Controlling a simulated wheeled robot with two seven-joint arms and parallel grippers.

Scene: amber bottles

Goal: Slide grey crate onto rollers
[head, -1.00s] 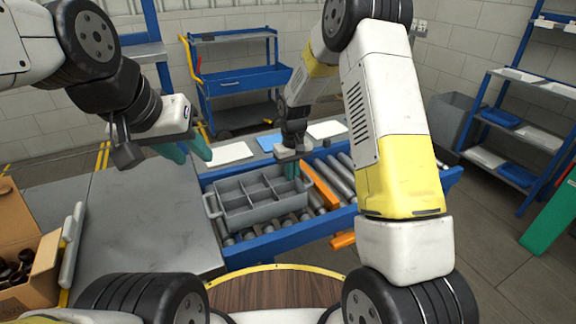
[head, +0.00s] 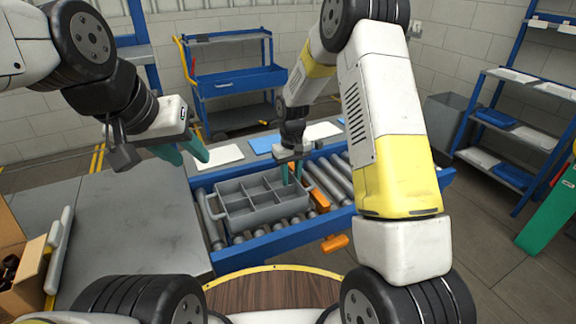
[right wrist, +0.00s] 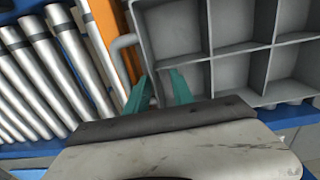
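The grey crate (head: 262,218) has several empty compartments and sits on the rollers (head: 213,222) of the blue-framed conveyor. Rollers show on both its left and right sides. My right gripper (head: 292,173) points down at the crate's right end. In the right wrist view its teal fingers (right wrist: 160,88) stand apart, with the crate's end wall (right wrist: 146,45) between them; one finger is inside a compartment. I cannot tell whether they touch the wall. My left gripper (head: 180,152) is open and empty, above the back of the grey table, away from the crate.
An orange bar (head: 319,200) lies across the rollers beside the crate's right end. An orange piece (head: 334,243) sticks out at the conveyor's front. The grey table (head: 130,225) at left is clear. A cardboard box (head: 18,262) with dark bottles stands at far left.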

